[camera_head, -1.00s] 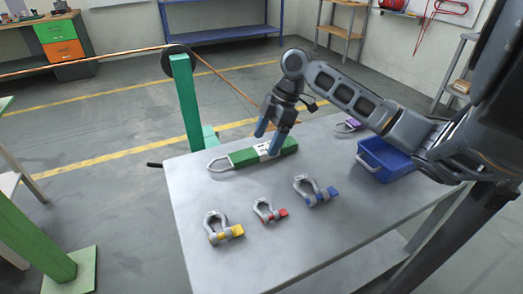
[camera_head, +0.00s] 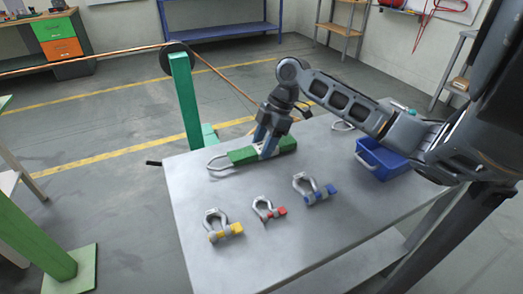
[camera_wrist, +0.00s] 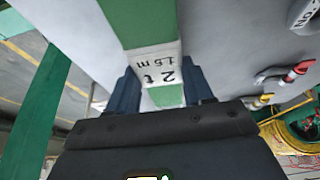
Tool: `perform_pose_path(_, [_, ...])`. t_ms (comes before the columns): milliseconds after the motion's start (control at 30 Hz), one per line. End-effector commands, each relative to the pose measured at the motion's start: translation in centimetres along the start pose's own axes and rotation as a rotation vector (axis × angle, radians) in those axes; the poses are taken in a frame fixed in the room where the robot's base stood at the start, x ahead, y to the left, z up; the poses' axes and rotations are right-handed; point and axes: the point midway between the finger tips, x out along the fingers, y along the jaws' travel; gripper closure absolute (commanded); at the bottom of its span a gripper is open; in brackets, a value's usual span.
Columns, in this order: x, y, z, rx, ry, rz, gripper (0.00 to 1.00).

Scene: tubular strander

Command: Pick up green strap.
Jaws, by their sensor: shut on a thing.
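The green strap (camera_head: 242,155) lies on the grey table (camera_head: 200,235) near its far edge, with a grey loop at its left end. My gripper (camera_head: 265,153) reaches down from above and is shut on the strap around its middle. In the wrist view the strap (camera_wrist: 140,20) runs between the two fingers, and its white label (camera_wrist: 154,65) reads "2 t 1.5 m". The fingertips are partly hidden behind the strap and the gripper body in the wrist view.
Shackles with yellow (camera_head: 222,227), red (camera_head: 268,209) and blue (camera_head: 313,189) pins lie on the table in front of the strap. A blue bin (camera_head: 382,160) stands at the right. A green post (camera_head: 184,100) with a wheel stands behind the table.

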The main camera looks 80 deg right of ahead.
Motion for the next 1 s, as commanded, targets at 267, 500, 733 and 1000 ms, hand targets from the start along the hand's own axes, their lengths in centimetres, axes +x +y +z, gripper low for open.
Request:
perform_pose_path(267, [-0.1, 0.0, 0.0, 0.000, 0.000, 0.001, 0.94])
perform_pose_path(500, [-0.1, 0.0, -0.1, -0.001, 0.000, 0.001, 0.94])
perform_pose_path(733, [-1.6, 0.1, -0.6, -0.001, -0.001, 0.003, 0.94])
perform_pose_path(1000, [-6.9, 0.1, -2.9, -0.006, -0.001, 0.005, 0.94])
